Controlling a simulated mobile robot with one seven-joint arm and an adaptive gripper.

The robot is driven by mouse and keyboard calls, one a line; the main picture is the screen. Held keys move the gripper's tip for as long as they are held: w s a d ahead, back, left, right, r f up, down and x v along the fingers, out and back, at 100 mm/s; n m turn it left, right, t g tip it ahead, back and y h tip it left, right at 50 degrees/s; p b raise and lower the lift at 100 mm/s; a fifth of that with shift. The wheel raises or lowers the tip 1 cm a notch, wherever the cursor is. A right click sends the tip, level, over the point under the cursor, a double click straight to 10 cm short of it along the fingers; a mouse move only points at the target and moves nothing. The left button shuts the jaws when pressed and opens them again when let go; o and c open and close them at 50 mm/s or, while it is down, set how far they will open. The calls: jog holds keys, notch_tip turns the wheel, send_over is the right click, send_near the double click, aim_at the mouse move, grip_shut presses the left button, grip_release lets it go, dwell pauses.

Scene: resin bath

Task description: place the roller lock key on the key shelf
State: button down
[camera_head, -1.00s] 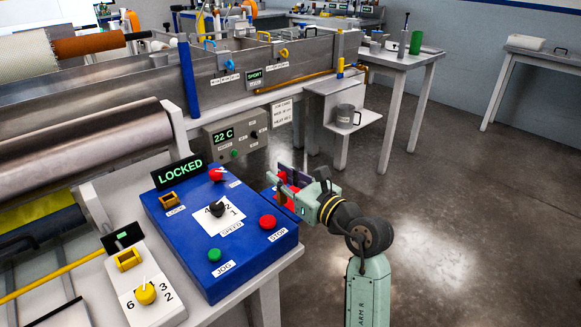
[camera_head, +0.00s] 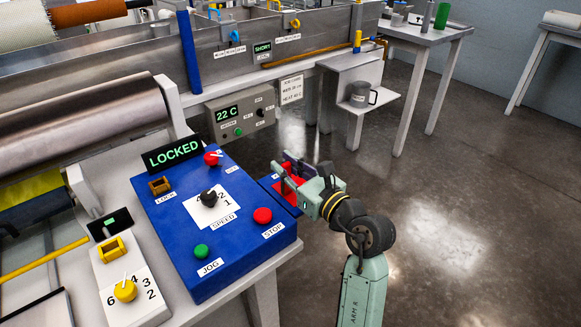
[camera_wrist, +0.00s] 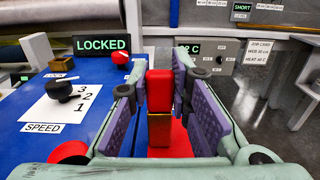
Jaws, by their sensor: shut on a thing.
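The roller lock key (camera_wrist: 160,92) has a red upper block and a brass-coloured lower part. It stands upright between the purple pads of my gripper (camera_wrist: 161,98), which is shut on it. Below the key in the wrist view is a red surface (camera_wrist: 183,142), which seems to be the key shelf; I cannot tell whether the key touches it. In the head view my gripper (camera_head: 293,174) is over the small blue shelf with a red top (camera_head: 284,196), at the right side of the blue control panel. The key is mostly hidden there by the fingers.
The blue control panel (camera_head: 185,240) is close on the left, with a red STOP button (camera_head: 262,215), a speed knob (camera_head: 209,198) and a LOCKED sign (camera_head: 172,154). A grey temperature box (camera_head: 241,117) is behind. Open floor lies to the right.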

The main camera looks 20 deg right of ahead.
jog(key=shift+f, duration=0.15)
jog(key=shift+a, duration=0.1)
jog(key=shift+f, duration=0.15)
jog(key=c, duration=1.5)
grip_release()
jog(key=shift+r, duration=0.25)
jog(key=b+v, duration=0.4)
jog(key=v, duration=0.8)
